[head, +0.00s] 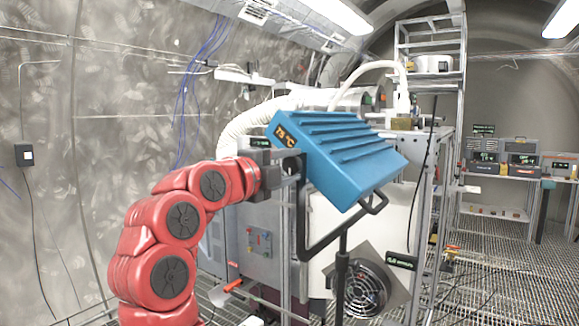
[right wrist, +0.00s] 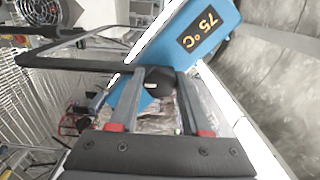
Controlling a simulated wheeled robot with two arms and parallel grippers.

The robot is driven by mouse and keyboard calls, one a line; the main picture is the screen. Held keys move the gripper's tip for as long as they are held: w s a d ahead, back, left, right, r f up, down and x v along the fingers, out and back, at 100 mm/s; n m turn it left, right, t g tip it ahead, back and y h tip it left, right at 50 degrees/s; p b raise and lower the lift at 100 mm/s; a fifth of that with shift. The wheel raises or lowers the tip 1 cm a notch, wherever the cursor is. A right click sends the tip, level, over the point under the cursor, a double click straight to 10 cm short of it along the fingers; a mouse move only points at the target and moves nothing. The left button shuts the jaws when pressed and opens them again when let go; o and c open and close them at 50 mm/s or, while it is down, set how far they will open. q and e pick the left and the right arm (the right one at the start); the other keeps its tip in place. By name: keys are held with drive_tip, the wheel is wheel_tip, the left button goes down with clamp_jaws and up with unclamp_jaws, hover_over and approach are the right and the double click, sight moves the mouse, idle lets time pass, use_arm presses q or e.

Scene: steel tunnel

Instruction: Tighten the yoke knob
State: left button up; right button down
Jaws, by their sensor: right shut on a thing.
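A blue ribbed box (head: 345,165) marked "75 °C" sits tilted in a black U-shaped yoke (head: 325,243) on a stand pole (head: 341,275). In the right wrist view the box (right wrist: 218,22) is at the top and the yoke (right wrist: 70,62) runs in from the left. The black yoke knob (right wrist: 159,82) is at the yoke's end, against the box's side. My right gripper (head: 292,163), on the red arm, reaches the box's left side. In the wrist view its fingers (right wrist: 160,76) are shut on the knob, one on each side. The gripper hides the knob in the head view. My left gripper is not in view.
A fan unit (head: 368,288) is low beside the pole. A grey cabinet (head: 258,240) and a white hose (head: 245,125) are behind the box. A metal rack (head: 432,50) and a bench with devices (head: 505,168) stand at the right. Grating floor is open at lower right.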

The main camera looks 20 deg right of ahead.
drive_tip(key=shift+c, duration=1.8)
unclamp_jaws()
drive_tip(key=shift+s+a+f, duration=0.1)
drive_tip(key=shift+s+a, duration=0.05)
drive_tip(key=shift+a, duration=0.1)
drive_tip(key=b+v, duration=0.6)
drive_tip(key=v, duration=1)
drive_tip(key=shift+s+a, duration=0.3)
